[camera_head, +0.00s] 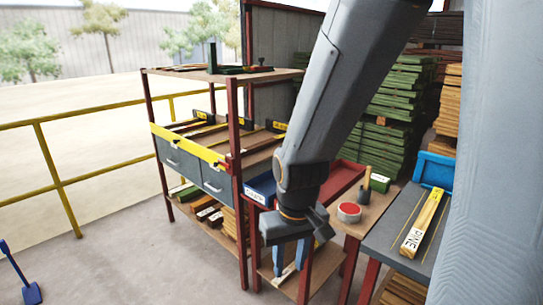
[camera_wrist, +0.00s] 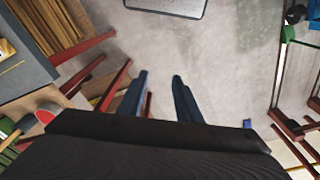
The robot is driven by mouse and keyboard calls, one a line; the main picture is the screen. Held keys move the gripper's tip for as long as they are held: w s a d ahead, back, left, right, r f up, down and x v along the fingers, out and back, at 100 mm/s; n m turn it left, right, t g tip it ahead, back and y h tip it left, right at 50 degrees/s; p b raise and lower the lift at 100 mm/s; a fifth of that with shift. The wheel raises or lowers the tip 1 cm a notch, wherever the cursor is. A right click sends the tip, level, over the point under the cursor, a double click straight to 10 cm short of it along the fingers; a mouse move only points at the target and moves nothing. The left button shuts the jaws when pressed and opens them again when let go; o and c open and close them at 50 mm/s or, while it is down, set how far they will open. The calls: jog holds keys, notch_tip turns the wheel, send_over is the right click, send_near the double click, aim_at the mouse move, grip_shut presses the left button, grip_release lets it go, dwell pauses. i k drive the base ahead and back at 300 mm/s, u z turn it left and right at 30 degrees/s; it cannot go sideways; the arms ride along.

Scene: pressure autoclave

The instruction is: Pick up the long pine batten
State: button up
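The long pine batten (camera_head: 424,222) is a pale wooden bar with a white label reading PINE at its near end. It lies on a grey-topped table (camera_head: 386,231) at the right in the head view, between thin yellow lines. My gripper (camera_head: 290,257) hangs to the left of that table, pointing down, well apart from the batten. Its two blue fingers are spread with nothing between them, as the wrist view (camera_wrist: 160,77) also shows. In the wrist view the grey table (camera_wrist: 25,70) is at the left edge, with a pale wooden piece partly cut off there.
A red-framed shelf rack (camera_head: 236,185) with a yellow rail stands left of my arm. A wooden bench beside the grey table holds a red-topped round tin (camera_head: 349,212) and a brush. A blue bin (camera_head: 434,170) sits at the table's back. Green timber is stacked behind.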

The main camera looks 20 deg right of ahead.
aim_at(410, 246)
jog(key=z, duration=0.95)
jog(key=i, duration=0.95)
jog(key=z, duration=0.7)
